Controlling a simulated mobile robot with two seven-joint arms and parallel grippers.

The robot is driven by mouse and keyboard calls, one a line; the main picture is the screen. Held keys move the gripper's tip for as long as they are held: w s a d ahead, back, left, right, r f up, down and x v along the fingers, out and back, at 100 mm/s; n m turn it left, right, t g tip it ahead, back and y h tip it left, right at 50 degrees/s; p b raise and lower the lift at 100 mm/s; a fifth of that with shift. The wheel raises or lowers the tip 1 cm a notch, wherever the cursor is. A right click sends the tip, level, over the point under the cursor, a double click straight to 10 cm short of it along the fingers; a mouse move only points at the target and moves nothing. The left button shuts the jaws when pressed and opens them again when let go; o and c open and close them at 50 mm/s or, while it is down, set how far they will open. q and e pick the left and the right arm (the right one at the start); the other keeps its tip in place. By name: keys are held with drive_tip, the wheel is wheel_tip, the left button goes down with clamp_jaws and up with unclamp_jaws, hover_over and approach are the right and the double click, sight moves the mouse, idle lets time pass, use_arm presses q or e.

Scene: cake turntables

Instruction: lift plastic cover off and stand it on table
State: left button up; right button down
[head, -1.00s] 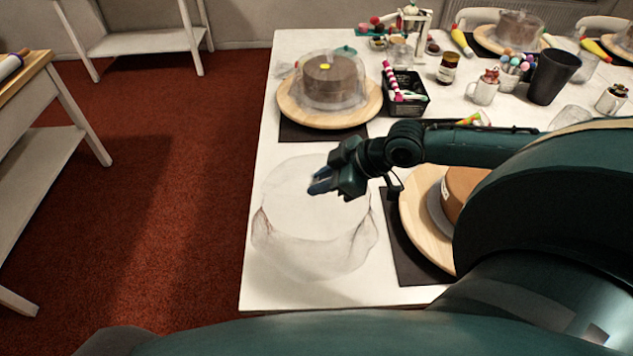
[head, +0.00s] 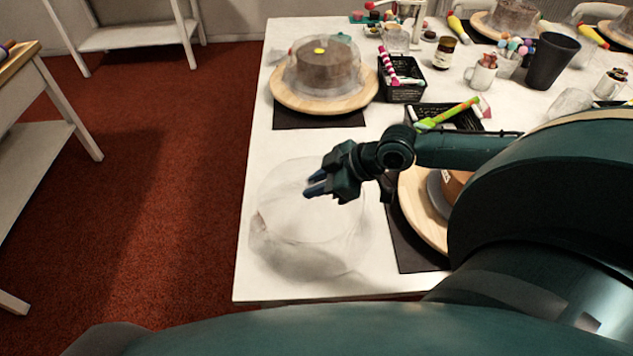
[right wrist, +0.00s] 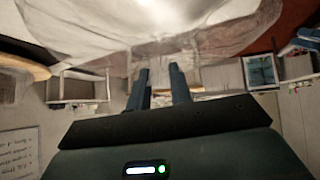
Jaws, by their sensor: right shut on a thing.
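The clear plastic cover (head: 300,245) is at the near left of the table, left of the near cake. It also fills the top of the right wrist view (right wrist: 90,30). My right gripper (head: 314,187) is shut on the cover at its upper part; the grip point is hard to make out. Its fingers (right wrist: 160,74) also show in the wrist view. I cannot tell if the cover's rim touches the table. The brown cake (head: 456,190) on its wooden turntable (head: 420,215) is uncovered and partly hidden by my right arm. My left gripper is not in view.
The white table (head: 262,150) has its left edge close to the cover. Behind stands a covered cake (head: 325,72) on a wooden turntable (head: 292,98). A black basket (head: 402,92), a jar (head: 444,52) and a black cup (head: 552,60) stand farther right.

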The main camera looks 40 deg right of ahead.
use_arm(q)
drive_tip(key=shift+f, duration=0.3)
use_arm(e)
drive_tip(key=shift+f, duration=0.35)
drive_tip(key=c, duration=1.2)
unclamp_jaws()
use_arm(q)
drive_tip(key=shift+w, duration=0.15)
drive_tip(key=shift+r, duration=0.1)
use_arm(e)
drive_tip(key=shift+s+d, duration=0.1)
use_arm(q)
drive_tip(key=p, duration=0.2)
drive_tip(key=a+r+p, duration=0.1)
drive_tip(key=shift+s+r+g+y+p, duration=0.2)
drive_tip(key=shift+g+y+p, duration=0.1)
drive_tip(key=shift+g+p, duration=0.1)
use_arm(e)
drive_tip(key=v, duration=1.3)
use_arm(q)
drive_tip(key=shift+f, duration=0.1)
